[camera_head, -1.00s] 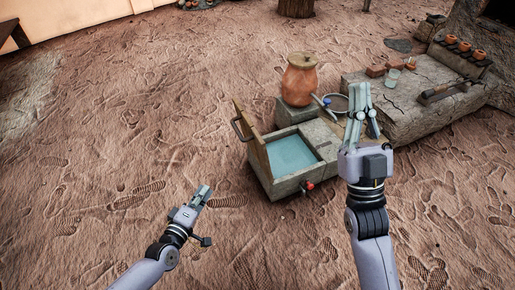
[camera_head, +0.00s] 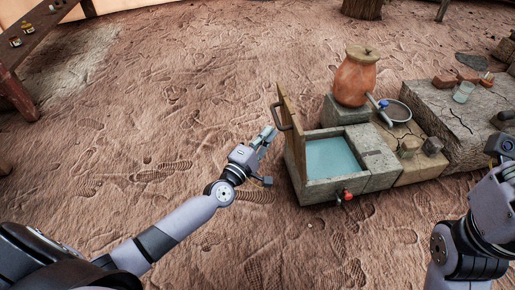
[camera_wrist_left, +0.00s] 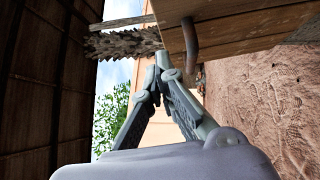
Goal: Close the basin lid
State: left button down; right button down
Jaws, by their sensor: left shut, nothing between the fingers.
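The basin (camera_head: 350,187) is a grey stone box holding blue-green water, right of the middle in the head view. Its wooden lid (camera_head: 292,135) stands upright and open on the basin's left side. A dark curved handle (camera_head: 280,117) sticks out of the lid's left face. My left gripper (camera_head: 267,136) is shut and empty, just left of the lid and close below the handle. In the left wrist view its closed fingertips (camera_wrist_left: 162,60) are beside the handle (camera_wrist_left: 189,47) and the lid's wood (camera_wrist_left: 235,25); contact cannot be told. My right gripper's fingers are outside the head view.
An orange clay jar (camera_head: 356,77) stands on a block behind the basin. A red tap knob (camera_head: 347,195) is on the basin's front. Sandy ground to the left is clear.

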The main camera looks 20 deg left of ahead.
pick_arm(q)
jog(key=shift+w+d+r, duration=0.2)
jog(key=shift+w+d, duration=0.7)
jog(key=shift+w+d+r, duration=0.2)
jog(key=shift+w+d, duration=0.7)
jog(key=shift+r+p, duration=0.1)
jog(key=shift+p, duration=0.25)
